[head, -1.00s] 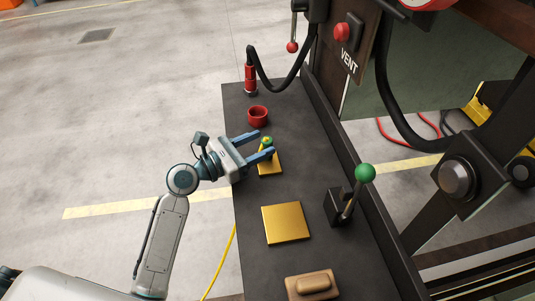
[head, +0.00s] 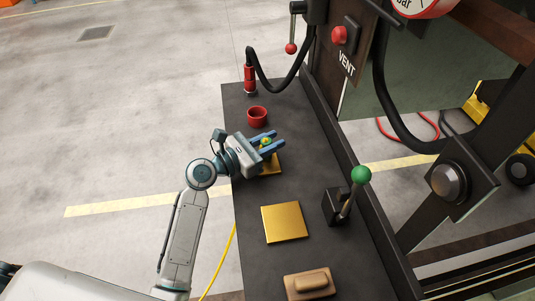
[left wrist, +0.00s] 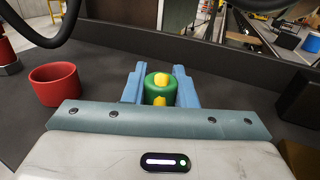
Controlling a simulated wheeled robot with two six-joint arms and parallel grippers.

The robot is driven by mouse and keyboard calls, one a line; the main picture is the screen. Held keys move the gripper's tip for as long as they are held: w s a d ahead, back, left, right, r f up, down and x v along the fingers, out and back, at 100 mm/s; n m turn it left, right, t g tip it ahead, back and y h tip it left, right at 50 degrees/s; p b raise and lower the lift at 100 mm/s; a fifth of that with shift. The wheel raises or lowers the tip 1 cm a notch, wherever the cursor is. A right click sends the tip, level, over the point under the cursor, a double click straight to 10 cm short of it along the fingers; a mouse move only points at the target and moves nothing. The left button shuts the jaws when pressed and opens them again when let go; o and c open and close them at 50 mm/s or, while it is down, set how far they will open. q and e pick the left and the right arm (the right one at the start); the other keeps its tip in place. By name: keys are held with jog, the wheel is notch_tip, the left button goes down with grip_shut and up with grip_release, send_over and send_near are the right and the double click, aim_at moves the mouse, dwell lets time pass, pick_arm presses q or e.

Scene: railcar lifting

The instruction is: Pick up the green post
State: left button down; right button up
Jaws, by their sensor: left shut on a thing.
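The green post (left wrist: 160,90) has yellow marks and stands upright between the blue fingers of my left gripper (left wrist: 160,88) in the left wrist view. The fingers are shut on it from both sides. In the head view, my left gripper (head: 268,146) reaches in from the left, and the top of the post (head: 266,141) shows between the fingers. A small gold plate (head: 275,168) lies under the gripper, partly covered by it. The foot of the post is hidden. My right gripper is not in view.
A red cup (head: 257,116) stands just beyond the gripper. A larger gold plate (head: 284,223), a wooden block (head: 309,284) and a green-knobbed lever (head: 350,188) are nearer on the dark bench (head: 251,259). A red nozzle with black hose (head: 250,78) stands at the far end.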

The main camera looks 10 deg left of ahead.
pick_arm(q)
jog(key=shift+r, duration=0.1)
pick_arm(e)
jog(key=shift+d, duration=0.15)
